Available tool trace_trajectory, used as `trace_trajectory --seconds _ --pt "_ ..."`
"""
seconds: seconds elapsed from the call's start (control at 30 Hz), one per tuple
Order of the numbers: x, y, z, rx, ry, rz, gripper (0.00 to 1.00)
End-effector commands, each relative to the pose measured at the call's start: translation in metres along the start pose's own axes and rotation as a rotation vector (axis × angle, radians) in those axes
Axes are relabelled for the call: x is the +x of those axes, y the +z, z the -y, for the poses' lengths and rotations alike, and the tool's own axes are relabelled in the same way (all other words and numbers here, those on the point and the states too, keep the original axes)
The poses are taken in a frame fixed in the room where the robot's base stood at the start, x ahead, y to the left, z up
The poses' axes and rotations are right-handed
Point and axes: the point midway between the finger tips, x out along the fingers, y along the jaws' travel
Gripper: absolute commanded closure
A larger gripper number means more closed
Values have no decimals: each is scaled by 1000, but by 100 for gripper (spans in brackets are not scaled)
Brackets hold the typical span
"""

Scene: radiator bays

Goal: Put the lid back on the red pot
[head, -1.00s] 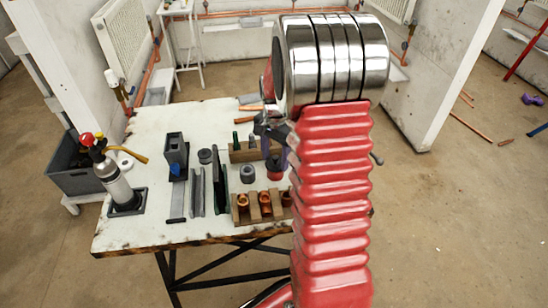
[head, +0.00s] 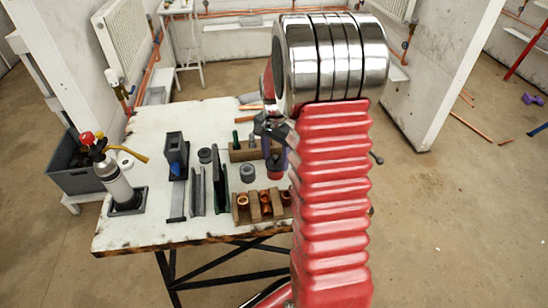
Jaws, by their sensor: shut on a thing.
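The red pot (head: 275,173) stands on the white workbench, right of the middle, partly hidden by my red arm. It looks dark at its top, and I cannot tell whether that is its opening. My gripper (head: 270,133) is just above and behind the pot in the picture, small and partly covered by my arm. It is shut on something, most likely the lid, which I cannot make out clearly. A purple part shows beside the gripper, close to the pot.
The white workbench (head: 150,225) holds a gas torch bottle (head: 116,185) at left, a grey roll (head: 247,173), dark angle strips (head: 220,188) and a wooden block with copper fittings (head: 265,205). A wooden rack stands behind the pot. The bench's front left is clear.

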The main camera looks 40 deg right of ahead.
Motion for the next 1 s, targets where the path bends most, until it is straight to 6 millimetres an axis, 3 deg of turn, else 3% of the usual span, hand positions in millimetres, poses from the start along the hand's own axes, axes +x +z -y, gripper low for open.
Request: trace_trajectory --seconds 0.47,0.5,0.8,1.0 --pt "0 0 0 0 0 0 69" --pt "0 0 0 0 0 0 48" --pt "0 0 0 0 0 0 26" --pt "0 0 0 0 0 0 24"
